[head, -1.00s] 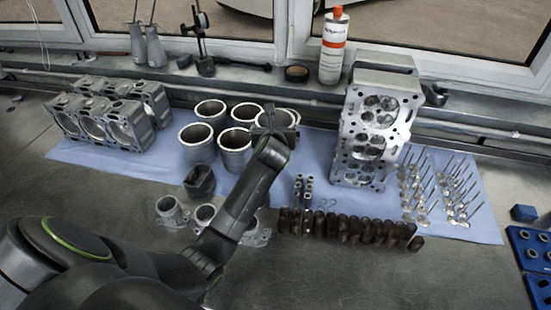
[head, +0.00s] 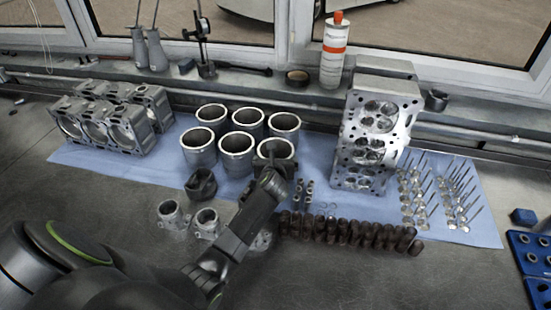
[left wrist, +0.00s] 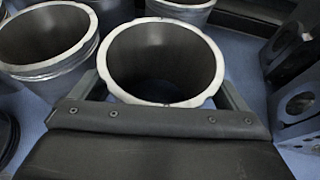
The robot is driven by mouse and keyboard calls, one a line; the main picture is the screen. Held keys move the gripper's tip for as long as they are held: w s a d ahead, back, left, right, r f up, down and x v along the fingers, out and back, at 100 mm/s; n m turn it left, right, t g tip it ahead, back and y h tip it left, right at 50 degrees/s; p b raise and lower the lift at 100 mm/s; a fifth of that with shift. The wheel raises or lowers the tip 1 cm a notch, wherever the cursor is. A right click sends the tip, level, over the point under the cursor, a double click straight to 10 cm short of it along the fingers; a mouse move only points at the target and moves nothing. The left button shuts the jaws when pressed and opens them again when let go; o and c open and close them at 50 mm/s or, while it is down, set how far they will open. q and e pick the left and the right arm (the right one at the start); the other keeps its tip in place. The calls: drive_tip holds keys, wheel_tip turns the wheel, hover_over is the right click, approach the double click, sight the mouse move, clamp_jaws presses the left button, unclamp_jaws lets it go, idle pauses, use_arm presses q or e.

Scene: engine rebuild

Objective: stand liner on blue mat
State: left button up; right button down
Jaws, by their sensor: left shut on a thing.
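Several grey metal liners with bright rims stand upright on the blue mat (head: 105,170) in the head view. My left gripper (head: 274,161) is at the front right liner (head: 278,148). In the left wrist view its fingers (left wrist: 160,92) lie on both sides of that liner (left wrist: 165,60), shut on it. The liner looks upright with its open end up. Its lower part is hidden by my gripper, so I cannot tell whether it touches the mat. The front middle liner (head: 236,150) stands close on its left. My right gripper is not in view.
The cylinder head (head: 374,135) stands to the right, with a row of dark parts (head: 350,232) in front. A black cup-shaped part (head: 201,184) and grey flanged parts (head: 172,214) lie at front left. The engine block (head: 112,118) is at left, valves (head: 438,195) at right.

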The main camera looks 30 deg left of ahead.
use_arm(q)
drive_tip(key=o, duration=0.9)
drive_tip(key=shift+f, duration=0.1)
drive_tip(key=shift+r, duration=0.2)
drive_tip(key=v, duration=1.2)
drive_tip(key=shift+s+f, duration=0.1)
